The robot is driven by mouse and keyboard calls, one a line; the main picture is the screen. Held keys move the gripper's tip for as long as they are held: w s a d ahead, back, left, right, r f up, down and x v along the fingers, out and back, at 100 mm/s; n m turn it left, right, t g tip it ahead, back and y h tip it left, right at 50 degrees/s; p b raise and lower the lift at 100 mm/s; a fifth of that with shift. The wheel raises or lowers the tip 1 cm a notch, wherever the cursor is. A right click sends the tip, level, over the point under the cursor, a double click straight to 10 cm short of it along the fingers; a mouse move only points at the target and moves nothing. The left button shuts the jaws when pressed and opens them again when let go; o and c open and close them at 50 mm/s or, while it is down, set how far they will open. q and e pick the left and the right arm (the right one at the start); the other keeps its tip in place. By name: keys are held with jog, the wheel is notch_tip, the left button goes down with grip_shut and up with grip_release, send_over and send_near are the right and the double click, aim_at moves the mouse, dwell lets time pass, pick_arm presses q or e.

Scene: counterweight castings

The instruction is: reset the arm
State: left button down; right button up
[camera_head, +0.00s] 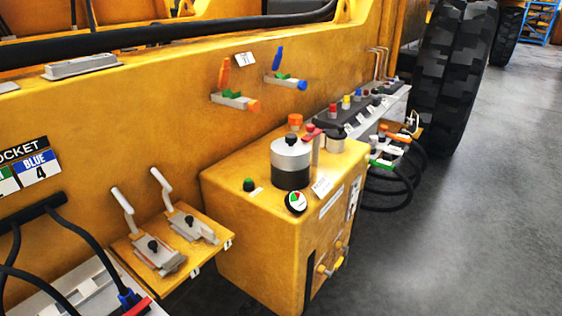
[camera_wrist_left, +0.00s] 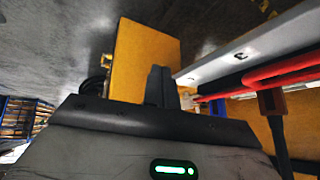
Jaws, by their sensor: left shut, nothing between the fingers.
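My left gripper (camera_wrist_left: 159,86) shows in the left wrist view as dark fingers close together. They are shut with nothing seen between them. The dark gripper body with a green light fills the bottom of that view. A yellow box (camera_wrist_left: 146,52) lies beyond the fingertips, and I see no contact with it. Neither of my arms shows in the head view, and my right gripper is in neither view.
In the head view a yellow cabinet (camera_head: 250,240) with a grey cylinder (camera_head: 290,164) stands beside the yellow machine (camera_head: 140,110). Two white-handled levers (camera_head: 122,200) (camera_head: 160,184) stand left of it. Red bars (camera_wrist_left: 285,72) run close right of my left gripper. Grey floor (camera_head: 460,220) is clear at right.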

pick_arm(q)
jog(key=s+a+f+n+g, duration=0.1)
jog(key=s+f+n+g, duration=0.1)
jog(key=s+f+g, duration=0.35)
jog(key=w+d+f+t+h, duration=0.1)
jog(key=w+d+f+t, duration=0.3)
jog(key=f+t, duration=0.3)
jog(key=shift+d+f+m+t+h, duration=0.2)
jog(key=shift+d+m+t+h, duration=0.15)
jog(key=shift+t, duration=0.3)
jog(key=shift+w, duration=0.1)
dwell(0.3)
